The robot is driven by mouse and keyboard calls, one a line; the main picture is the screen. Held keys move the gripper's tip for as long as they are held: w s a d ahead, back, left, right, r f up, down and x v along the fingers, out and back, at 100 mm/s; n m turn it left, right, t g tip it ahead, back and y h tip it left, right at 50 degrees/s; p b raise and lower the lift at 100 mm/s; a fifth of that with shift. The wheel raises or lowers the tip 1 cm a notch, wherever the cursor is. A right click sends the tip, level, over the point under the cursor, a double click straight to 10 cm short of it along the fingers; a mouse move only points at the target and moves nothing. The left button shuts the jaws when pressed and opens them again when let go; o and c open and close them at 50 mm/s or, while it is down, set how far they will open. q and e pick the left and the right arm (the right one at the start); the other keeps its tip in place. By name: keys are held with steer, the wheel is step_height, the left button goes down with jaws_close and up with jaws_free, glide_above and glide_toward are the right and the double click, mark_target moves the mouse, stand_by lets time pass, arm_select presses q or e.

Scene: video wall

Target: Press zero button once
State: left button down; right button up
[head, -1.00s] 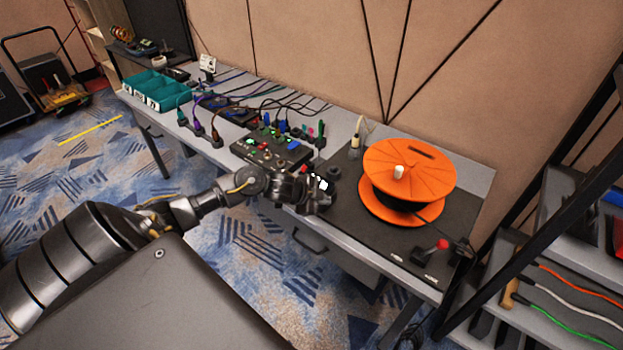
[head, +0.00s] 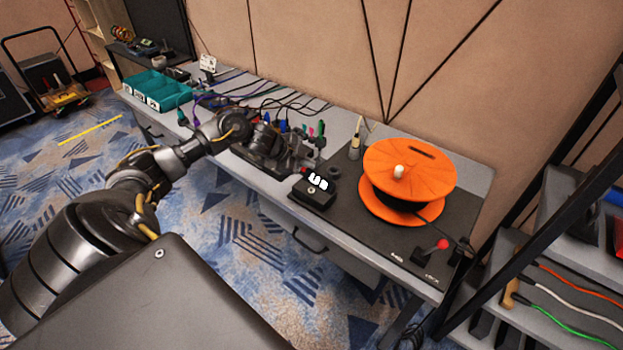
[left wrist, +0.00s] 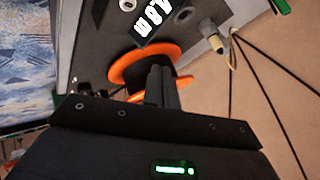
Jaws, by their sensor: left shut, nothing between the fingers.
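A small black box (head: 312,192) with a lit white readout (head: 318,181) stands on the bench's dark mat, left of the orange reel (head: 408,172). A small round light fitting on its top may be the zero button (head: 311,190), but no label is legible. In the left wrist view the readout (left wrist: 155,18) shows upside down beside a round fitting (left wrist: 127,5). My left gripper (head: 306,167) is shut and empty, just behind and left of the box, apart from it as far as I can see. Its closed fingers also show in the left wrist view (left wrist: 161,88). My right gripper is out of view.
A red-knobbed lever (head: 442,244) stands at the mat's front right. Cables and a control panel lie behind my left arm. A black-framed rack (head: 560,230) is at the right.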

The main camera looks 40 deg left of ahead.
arm_select(q)
steer(key=b, duration=0.6)
glide_above(311, 191)
steer(key=f, duration=0.6)
steer(key=shift+s+a+f, duration=0.25)
steer(key=shift+s+a, duration=0.1)
steer(key=shift+a, duration=0.05)
steer(key=shift+f+b, duration=0.4)
steer(key=shift+f, duration=0.5)
steer(key=shift+f, duration=0.1)
steer(key=shift+f, duration=0.3)
